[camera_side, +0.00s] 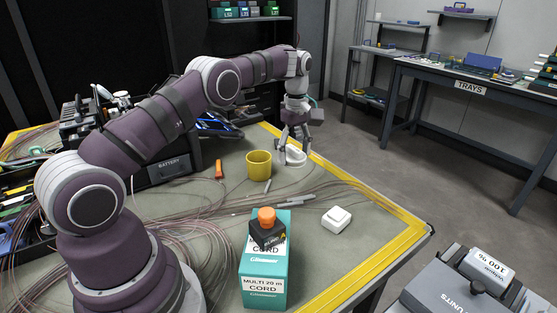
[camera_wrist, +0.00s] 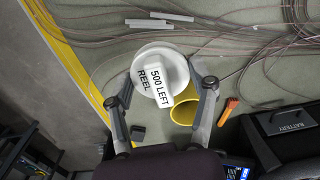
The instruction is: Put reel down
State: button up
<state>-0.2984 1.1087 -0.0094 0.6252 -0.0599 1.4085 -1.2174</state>
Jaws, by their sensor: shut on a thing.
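The white reel (camera_side: 295,156) is near the far right edge of the table in the side view, at or just above the surface; I cannot tell whether it touches. In the wrist view the reel (camera_wrist: 147,61) shows a round flange and a white hub labelled "500 LEFT REEL". My gripper (camera_side: 290,150) points down over the reel with its fingers at either side of it. In the wrist view my gripper (camera_wrist: 162,78) has one finger left and one right of the hub, shut on the reel. The reel's underside is hidden.
A yellow cup (camera_side: 259,165) stands close beside the reel; it also shows in the wrist view (camera_wrist: 184,110). An orange-handled tool (camera_side: 219,169), pens, loose fibres and a white box (camera_side: 336,220) lie around. A teal cord box (camera_side: 264,265) stands in front. The yellow-taped table edge (camera_side: 350,180) is near.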

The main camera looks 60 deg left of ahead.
aim_at(293, 198)
notch_tip(293, 198, down, 10)
jog(key=shift+r, duration=0.15)
jog(key=o, duration=1.2)
jog(key=shift+c, duration=0.2)
